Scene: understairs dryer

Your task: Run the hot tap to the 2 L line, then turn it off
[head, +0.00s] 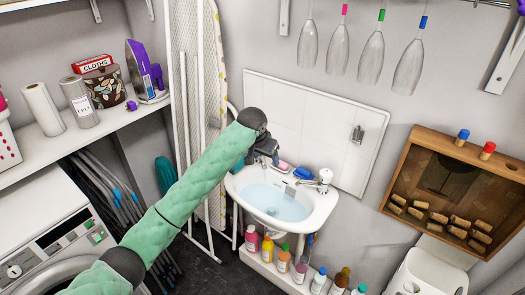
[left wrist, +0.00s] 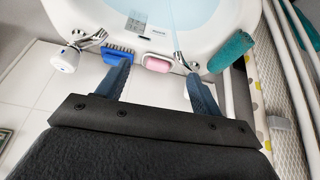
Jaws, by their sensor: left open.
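The white basin (head: 318,217) holds pale blue water (head: 272,203); it also shows in the left wrist view (left wrist: 245,12). A small label (left wrist: 137,20) is on the basin's inner wall; its markings are too small to read. One chrome tap (left wrist: 184,62) has a thin stream (left wrist: 173,32) falling from it into the water. The other tap, with a white knob (left wrist: 64,58), stands farther right in the head view (head: 325,177). My left gripper (head: 274,160) is open above the basin's back left edge. One finger partly hides the running tap; I cannot tell whether they touch.
A blue brush (left wrist: 118,50) and pink soap (left wrist: 157,63) lie between the taps. A teal roll (left wrist: 231,52) is beside the running tap. Several bottles (head: 284,261) line the ledge below. An ironing board (head: 187,100) stands left, and a wooden cabinet (head: 400,160) hangs right.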

